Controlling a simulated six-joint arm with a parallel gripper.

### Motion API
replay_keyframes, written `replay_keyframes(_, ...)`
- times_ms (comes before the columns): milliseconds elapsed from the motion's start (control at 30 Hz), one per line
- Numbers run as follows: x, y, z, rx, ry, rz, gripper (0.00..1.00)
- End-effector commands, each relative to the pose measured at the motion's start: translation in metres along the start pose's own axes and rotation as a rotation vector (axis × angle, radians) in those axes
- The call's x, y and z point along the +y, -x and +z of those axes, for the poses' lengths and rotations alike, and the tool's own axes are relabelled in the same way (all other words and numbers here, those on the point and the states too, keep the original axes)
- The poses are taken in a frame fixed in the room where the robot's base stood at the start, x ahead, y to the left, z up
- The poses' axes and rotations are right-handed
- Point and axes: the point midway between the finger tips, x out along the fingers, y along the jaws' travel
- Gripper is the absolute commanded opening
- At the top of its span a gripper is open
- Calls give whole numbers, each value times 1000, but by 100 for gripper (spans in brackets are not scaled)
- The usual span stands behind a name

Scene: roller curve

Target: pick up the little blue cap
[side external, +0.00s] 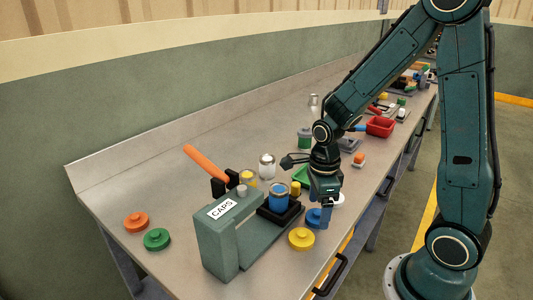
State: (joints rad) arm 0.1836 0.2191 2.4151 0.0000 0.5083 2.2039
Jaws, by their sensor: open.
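The little blue cap (313,217) lies on the bench near its front edge, just right of the black holder. My gripper (325,212) points down right over the cap, with a finger beside its right side. It is open and the cap does not appear lifted. Whether the fingers straddle the cap is hard to tell, as the gripper is small and partly covers it.
A green-grey fixture labelled CAPS (215,244) stands left, with an orange lever (205,162) and a blue jar (279,199). A yellow cap (301,239), orange cap (136,222) and green cap (157,239) lie around it. A red tray (380,127) is farther back.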

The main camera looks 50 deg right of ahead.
Motion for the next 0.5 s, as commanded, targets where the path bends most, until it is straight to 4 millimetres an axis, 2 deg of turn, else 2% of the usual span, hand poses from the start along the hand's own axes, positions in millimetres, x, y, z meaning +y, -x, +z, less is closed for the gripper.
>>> replay_keyframes(200,0,-16,0,2,1,1,80)
replay_keyframes(500,0,-19,0,0,1,-1,80)
